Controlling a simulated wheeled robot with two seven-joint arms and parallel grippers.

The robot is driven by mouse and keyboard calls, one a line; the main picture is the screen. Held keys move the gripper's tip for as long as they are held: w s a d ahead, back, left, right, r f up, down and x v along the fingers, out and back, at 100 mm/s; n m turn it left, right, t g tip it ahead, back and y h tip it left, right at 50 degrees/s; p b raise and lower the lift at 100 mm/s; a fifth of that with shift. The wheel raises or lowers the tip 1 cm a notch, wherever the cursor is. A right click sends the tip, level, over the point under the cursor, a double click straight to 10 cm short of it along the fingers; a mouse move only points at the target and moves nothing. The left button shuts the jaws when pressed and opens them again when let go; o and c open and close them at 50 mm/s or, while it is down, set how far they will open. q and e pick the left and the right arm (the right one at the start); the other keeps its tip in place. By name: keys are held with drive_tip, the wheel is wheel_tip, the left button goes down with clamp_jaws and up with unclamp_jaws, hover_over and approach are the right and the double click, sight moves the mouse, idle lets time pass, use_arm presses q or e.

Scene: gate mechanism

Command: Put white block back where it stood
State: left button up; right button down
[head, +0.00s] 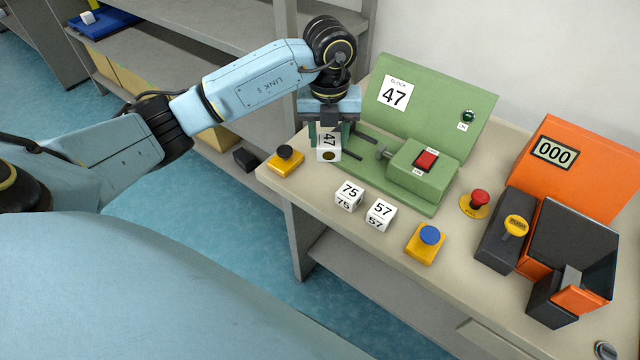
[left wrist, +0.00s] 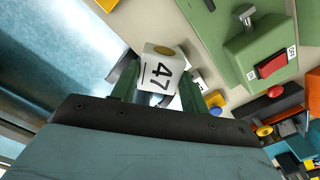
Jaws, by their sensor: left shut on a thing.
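The white block marked 47 (head: 328,154) is between the fingers of my left gripper (head: 329,138), which is shut on it. It also shows in the left wrist view (left wrist: 160,70), with a dark yellow round spot on one face. The block is at the left end of the green machine (head: 420,172); whether it touches the bench or hangs above it, I cannot tell. Two other white blocks stand on the bench, one marked 75 (head: 349,196) and one marked 57 (head: 381,214). My right gripper is not in view.
A yellow box with a black button (head: 286,159) sits just left of the held block. A yellow box with a blue button (head: 426,243), a red knob (head: 476,203) and an orange machine (head: 572,170) stand to the right. Bare bench lies around blocks 75 and 57.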

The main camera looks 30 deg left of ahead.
sight(320, 135)
use_arm(q)
drive_tip(key=n, duration=0.3)
drive_tip(key=a+f+n, duration=0.1)
drive_tip(key=n, duration=0.1)
drive_tip(key=shift+w, duration=0.1)
drive_tip(key=n, duration=0.1)
drive_tip(key=a+n, duration=0.1)
drive_tip(key=n, duration=0.1)
drive_tip(key=f+n, duration=0.1)
drive_tip(key=n, duration=0.1)
drive_tip(key=shift+w+a, duration=0.1)
drive_tip(key=shift+a, duration=0.05)
drive_tip(key=shift+f+n, duration=0.2)
drive_tip(key=shift+n, duration=0.1)
wheel_tip(320, 135, down, 10)
drive_tip(key=shift+r+b, duration=0.2)
drive_tip(key=shift+b, duration=0.5)
drive_tip(key=shift+f, duration=0.2)
drive_tip(key=o, duration=0.9)
drive_tip(key=shift+o, duration=1.3)
